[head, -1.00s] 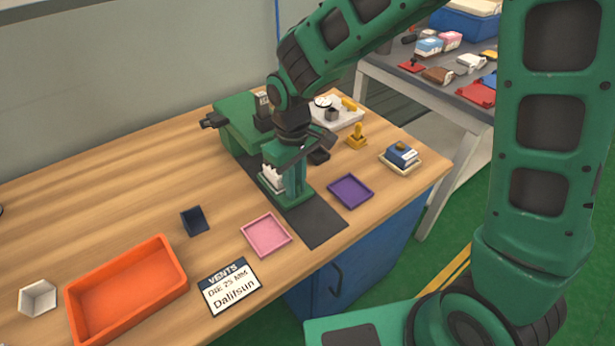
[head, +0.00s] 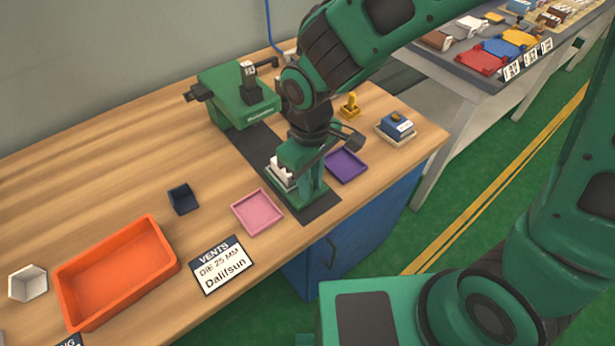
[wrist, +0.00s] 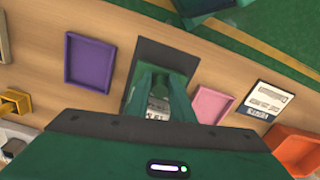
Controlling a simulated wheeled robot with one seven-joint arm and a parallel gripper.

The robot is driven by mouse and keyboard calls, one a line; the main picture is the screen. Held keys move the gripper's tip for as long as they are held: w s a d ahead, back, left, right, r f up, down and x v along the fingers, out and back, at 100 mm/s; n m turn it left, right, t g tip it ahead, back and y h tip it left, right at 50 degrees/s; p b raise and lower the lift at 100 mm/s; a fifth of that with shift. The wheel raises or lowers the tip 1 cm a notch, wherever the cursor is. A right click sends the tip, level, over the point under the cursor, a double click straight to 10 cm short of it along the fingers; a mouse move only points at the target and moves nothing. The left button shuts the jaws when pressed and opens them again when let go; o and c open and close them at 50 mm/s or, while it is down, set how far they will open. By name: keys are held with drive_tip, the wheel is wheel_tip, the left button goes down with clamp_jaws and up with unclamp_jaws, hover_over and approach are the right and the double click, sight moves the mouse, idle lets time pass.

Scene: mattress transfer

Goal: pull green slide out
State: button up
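The green slide (head: 316,196) sits on a dark strip (head: 252,147) near the front edge of the wooden table, apart from the green machine body (head: 228,112) behind it. White parts (head: 281,173) show at its left side. My gripper (head: 302,160) is over the slide, with its fingers down around the slide's upper part. In the wrist view the two green fingers (wrist: 160,88) angle in towards the slide (wrist: 176,64) and appear closed on it. The exact contact is partly hidden by my gripper and arm.
A pink tray (head: 257,212) and a purple tray (head: 346,165) flank the strip. An orange bin (head: 117,272), a dark blue cup (head: 183,199) and a label card (head: 221,265) lie to the left. A blue block on a tray (head: 396,127) stands right.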

drive_tip(key=shift+o, duration=1.1)
drive_tip(key=shift+d, duration=0.1)
drive_tip(key=shift+r, duration=0.15)
wheel_tip(320, 180, up, 10)
drive_tip(key=shift+r, duration=0.2)
drive_tip(key=shift+w, duration=0.1)
